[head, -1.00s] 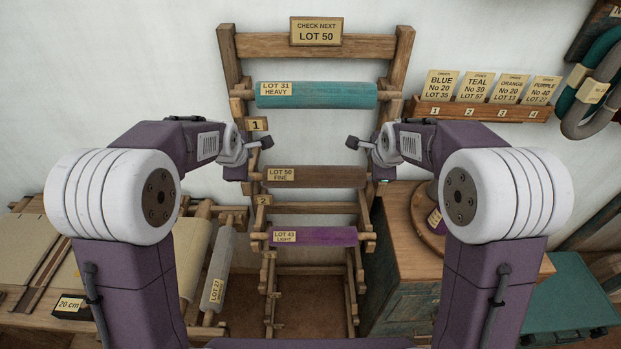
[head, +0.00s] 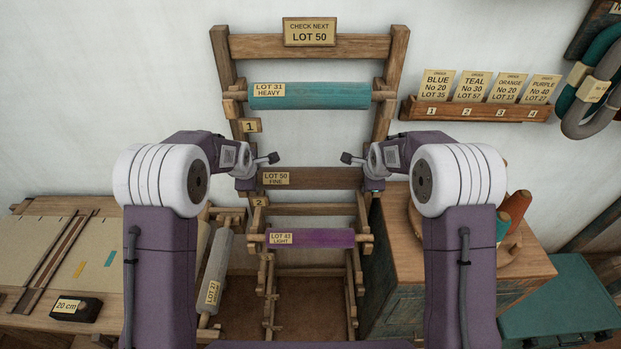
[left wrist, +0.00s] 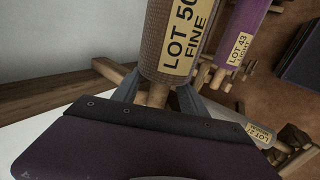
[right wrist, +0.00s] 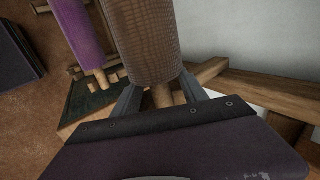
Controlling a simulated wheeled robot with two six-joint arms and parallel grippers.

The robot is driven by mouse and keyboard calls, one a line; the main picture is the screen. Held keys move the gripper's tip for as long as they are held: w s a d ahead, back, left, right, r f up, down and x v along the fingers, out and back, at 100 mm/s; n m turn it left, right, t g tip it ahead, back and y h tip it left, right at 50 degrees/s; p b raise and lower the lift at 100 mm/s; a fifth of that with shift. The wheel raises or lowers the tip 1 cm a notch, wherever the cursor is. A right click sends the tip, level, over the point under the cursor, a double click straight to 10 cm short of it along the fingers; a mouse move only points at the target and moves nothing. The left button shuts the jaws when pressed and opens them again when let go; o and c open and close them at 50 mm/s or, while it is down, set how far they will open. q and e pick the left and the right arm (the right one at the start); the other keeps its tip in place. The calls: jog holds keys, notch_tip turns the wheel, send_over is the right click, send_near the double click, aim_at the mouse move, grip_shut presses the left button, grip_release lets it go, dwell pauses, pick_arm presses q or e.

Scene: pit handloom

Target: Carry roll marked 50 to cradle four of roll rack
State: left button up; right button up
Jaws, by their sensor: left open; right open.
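The brown roll marked LOT 50 FINE (head: 320,178) lies level across the wooden roll rack (head: 223,62), between the number plates 1 and 2. My left gripper (left wrist: 158,92) is open, its fingers on either side of the wooden end of this roll (left wrist: 185,40). My right gripper (right wrist: 160,92) is open, its fingers on either side of the other wooden end. Whether the fingers touch the wood I cannot tell. In the head view my forearms partly hide the roll's ends. The lower rack levels (head: 271,300) look bare; their number plates are too small to read.
The teal LOT 31 roll (head: 330,96) lies above, the purple LOT 43 roll (head: 318,239) just below. A wooden cabinet (head: 405,285) stands close on the right.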

pick_arm(q)
jog(key=shift+w+a+f, duration=0.15)
jog(key=shift+w+f, duration=0.05)
jog(key=shift+f, duration=0.1)
pick_arm(e)
jog(key=shift+w+a+f, duration=0.1)
jog(key=shift+w+f, duration=0.1)
pick_arm(q)
jog(key=shift+s+r, duration=0.1)
pick_arm(e)
jog(key=shift+s+r, duration=0.1)
jog(key=shift+s, duration=0.05)
pick_arm(q)
grip_shut()
pick_arm(e)
grip_shut()
dwell(0.6)
